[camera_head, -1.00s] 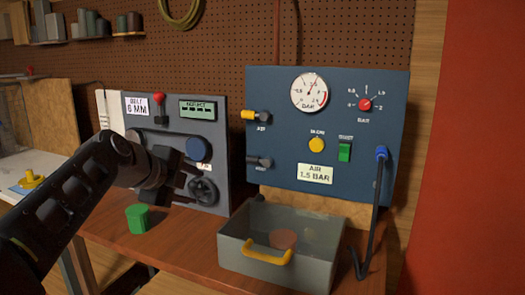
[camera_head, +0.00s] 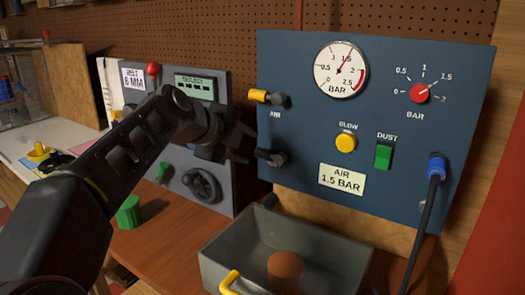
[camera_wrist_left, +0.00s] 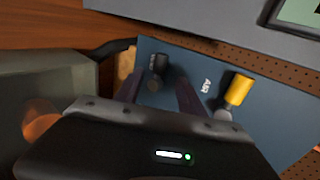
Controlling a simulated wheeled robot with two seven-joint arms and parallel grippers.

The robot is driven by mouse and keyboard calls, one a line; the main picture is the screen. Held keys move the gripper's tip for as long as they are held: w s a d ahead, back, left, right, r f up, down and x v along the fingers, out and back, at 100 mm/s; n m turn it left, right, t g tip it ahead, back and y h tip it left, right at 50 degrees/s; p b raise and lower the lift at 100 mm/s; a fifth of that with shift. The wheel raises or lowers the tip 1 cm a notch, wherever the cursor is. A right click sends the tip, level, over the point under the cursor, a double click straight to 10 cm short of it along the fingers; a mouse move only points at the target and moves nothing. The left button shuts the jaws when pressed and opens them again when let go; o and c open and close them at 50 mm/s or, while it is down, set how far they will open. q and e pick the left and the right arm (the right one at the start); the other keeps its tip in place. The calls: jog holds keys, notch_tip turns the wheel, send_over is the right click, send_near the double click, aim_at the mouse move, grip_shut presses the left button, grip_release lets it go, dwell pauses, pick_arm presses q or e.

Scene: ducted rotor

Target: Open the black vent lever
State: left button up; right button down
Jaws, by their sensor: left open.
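The black vent lever (camera_head: 270,157) is on the left side of the blue air panel (camera_head: 300,210), below the yellow-handled AIR lever (camera_head: 268,97). It points left from its grey pivot. My left gripper (camera_head: 246,143) is open and empty, just left of the black lever in the head view. In the left wrist view, the black lever (camera_wrist_left: 161,62) lies ahead of the gap between my two spread fingers (camera_wrist_left: 158,90), with the yellow lever (camera_wrist_left: 237,92) to the right. I cannot tell whether a finger touches the lever. My right gripper is not in view.
Below the panel stands a grey open bin (camera_head: 225,262) with a yellow handle and a brown round piece inside. A grey belt panel (camera_head: 225,185) with a handwheel stands behind my left arm. A green block (camera_head: 129,212) sits on the bench. A black hose (camera_head: 421,235) hangs at right.

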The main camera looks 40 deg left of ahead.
aim_at(262, 153)
pick_arm(q)
jog(key=shift+p+x, duration=0.7)
jog(key=shift+x, duration=3.3)
jog(key=shift+c, duration=0.6)
grip_shut()
